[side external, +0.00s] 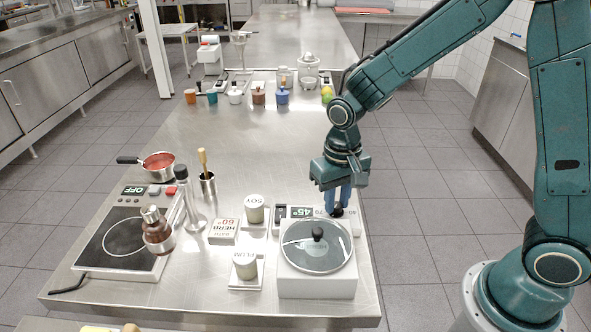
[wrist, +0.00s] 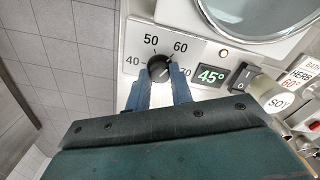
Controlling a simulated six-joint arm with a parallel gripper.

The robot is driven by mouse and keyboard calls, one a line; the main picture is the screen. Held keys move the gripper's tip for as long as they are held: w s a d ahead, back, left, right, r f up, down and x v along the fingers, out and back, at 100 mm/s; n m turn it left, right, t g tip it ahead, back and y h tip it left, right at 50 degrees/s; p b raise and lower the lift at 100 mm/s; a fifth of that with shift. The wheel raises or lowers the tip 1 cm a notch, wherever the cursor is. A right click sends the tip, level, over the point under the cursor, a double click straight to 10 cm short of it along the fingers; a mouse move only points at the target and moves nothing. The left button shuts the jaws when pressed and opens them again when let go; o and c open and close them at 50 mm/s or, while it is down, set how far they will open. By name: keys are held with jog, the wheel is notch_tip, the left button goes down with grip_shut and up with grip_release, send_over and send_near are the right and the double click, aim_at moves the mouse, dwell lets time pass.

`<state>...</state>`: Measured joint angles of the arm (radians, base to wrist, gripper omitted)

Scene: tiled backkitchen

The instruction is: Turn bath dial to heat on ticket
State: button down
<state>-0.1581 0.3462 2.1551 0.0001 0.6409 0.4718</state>
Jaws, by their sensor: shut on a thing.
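The black bath dial (wrist: 158,69) sits on a white panel with 40, 50, 60 and 70 marks around it. My gripper (wrist: 160,78) is shut on the dial, a blue finger on each side. In the side view, my gripper (side external: 338,205) reaches down to the panel at the bath's back right. The green display (wrist: 211,77) reads 45°. The ticket (side external: 224,231) stands left of the bath and reads BATH, HERB, 60°. The white bath (side external: 318,284) has a round glass lid (side external: 318,246) with a black knob.
A black rocker switch (wrist: 242,80) is beside the display. Labelled SOY (side external: 255,212) and PLUM (side external: 244,268) jars stand left of the bath. The table's middle is clear.

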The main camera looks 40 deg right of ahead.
aim_at(338, 204)
jog(key=shift+r, duration=0.1)
dwell(0.3)
jog(key=c, duration=1.2)
grip_release()
jog(key=shift+c, duration=0.2)
notch_tip(338, 204, up, 14)
jog(key=shift+s, duration=0.1)
jog(key=s+d+r+n+t, duration=0.1)
jog(key=s+d+r+t, duration=0.1)
jog(key=s, duration=0.7)
jog(key=s+d+r+n+t, duration=0.2)
jog(key=s+d+t, duration=0.1)
jog(key=s, duration=0.5)
jog(key=shift+s+d+n+t, duration=0.3)
jog(key=shift+s+d, duration=0.05)
jog(key=shift+s, duration=0.05)
